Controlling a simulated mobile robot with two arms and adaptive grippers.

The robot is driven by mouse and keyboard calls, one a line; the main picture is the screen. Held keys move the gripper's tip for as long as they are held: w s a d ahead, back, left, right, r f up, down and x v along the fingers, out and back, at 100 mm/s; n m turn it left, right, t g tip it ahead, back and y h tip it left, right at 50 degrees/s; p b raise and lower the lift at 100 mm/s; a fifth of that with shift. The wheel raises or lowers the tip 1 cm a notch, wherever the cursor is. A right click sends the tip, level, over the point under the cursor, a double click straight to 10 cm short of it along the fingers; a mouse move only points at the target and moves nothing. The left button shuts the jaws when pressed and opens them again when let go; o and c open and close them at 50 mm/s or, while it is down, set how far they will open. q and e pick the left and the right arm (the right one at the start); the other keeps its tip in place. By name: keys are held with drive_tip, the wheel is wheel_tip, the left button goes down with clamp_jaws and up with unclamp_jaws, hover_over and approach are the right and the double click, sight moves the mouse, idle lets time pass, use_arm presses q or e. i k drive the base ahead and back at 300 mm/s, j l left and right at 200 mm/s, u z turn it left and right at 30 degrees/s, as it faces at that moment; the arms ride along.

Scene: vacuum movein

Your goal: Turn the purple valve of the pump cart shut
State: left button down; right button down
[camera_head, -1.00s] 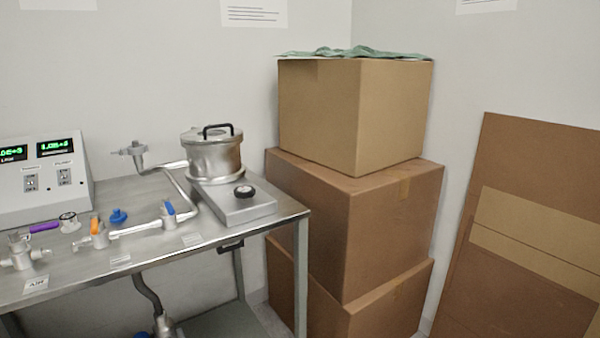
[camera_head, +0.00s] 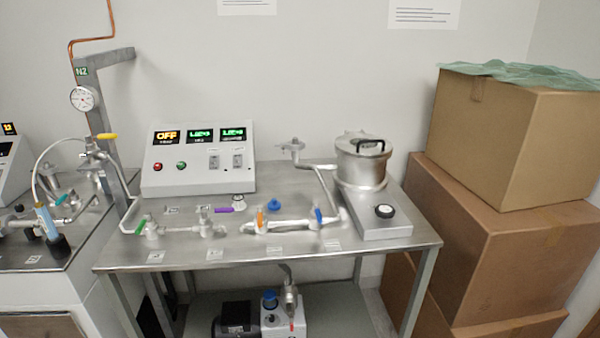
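The pump cart (camera_head: 270,250) is a steel table with a line of metal piping and coloured valve handles along its front. The purple valve handle (camera_head: 223,210) sits on a metal valve body (camera_head: 206,226) left of the cart's middle. The handle lies roughly level and points to the right. A green handle (camera_head: 140,225) is to its left, and an orange handle (camera_head: 260,217) and a blue handle (camera_head: 318,215) are to its right. Neither of my grippers shows in the head view.
A control box (camera_head: 198,165) with lit displays stands behind the valves. A lidded metal chamber (camera_head: 361,160) stands at the right of the tabletop. Stacked cardboard boxes (camera_head: 480,230) crowd the cart's right side. Another bench (camera_head: 60,255) with piping stands at the left. A pump (camera_head: 240,318) sits on the lower shelf.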

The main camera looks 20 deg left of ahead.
sight(204, 211)
drive_tip(key=u, duration=1.3)
